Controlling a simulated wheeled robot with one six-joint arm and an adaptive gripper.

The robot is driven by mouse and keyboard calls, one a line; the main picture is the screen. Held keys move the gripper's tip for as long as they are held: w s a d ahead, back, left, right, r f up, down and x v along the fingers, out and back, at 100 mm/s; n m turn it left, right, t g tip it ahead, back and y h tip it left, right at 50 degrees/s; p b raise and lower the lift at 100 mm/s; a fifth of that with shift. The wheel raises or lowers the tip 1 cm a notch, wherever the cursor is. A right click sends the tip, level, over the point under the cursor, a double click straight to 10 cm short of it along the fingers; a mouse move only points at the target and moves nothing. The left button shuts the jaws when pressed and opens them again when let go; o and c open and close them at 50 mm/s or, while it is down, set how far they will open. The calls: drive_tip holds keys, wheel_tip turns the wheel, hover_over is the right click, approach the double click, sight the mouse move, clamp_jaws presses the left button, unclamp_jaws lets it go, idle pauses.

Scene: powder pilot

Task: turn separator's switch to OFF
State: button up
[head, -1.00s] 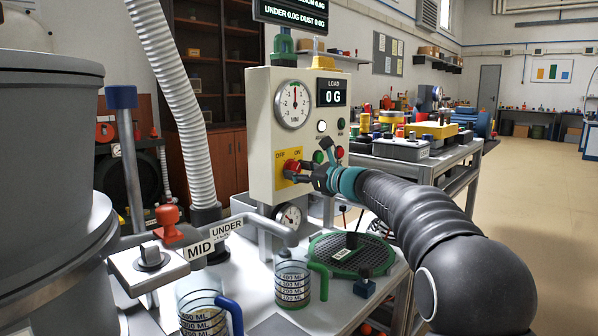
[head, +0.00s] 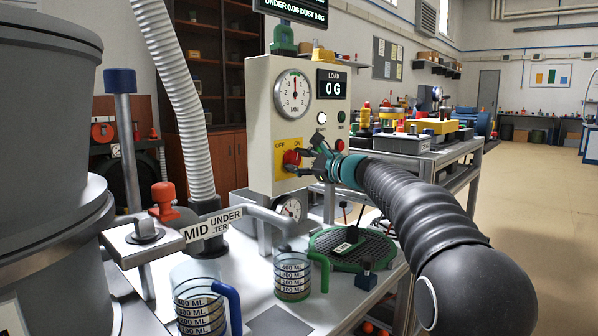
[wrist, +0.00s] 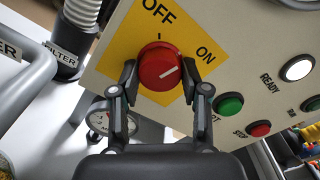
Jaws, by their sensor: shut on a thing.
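The separator's switch is a round red knob (head: 291,161) on a yellow plate marked OFF and ON, low on the front of the cream control panel (head: 260,110). In the wrist view the red knob (wrist: 160,65) shows a white line pointing right, toward the ON side; OFF is at the upper left. My gripper (wrist: 163,85) has one finger on each side of the knob and is shut on it. In the head view my gripper (head: 304,161) reaches the knob from the right and covers part of the plate.
The panel also has a green button (wrist: 228,104), a red stop button (wrist: 258,129) and a white ready lamp (wrist: 298,68) right of the knob. Pipes marked MID and UNDER (head: 225,218), measuring jugs (head: 291,279) and a round green-rimmed sieve (head: 352,249) are below.

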drive_tip(key=n+b, duration=0.3)
drive_tip(key=n, duration=0.2)
drive_tip(key=shift+f+n, duration=0.15)
drive_tip(key=shift+n, duration=0.25)
drive_tip(key=n, duration=0.5)
drive_tip(key=shift+b, duration=0.3)
drive_tip(key=shift+a, duration=0.1)
drive_tip(key=o, duration=1.1)
drive_tip(key=shift+s+r, duration=0.1)
drive_tip(key=shift+r, duration=0.1)
drive_tip(key=shift+s+d, duration=0.15)
drive_tip(key=shift+d, duration=0.25)
drive_tip(key=v, duration=1.1)
drive_tip(key=shift+s, duration=0.15)
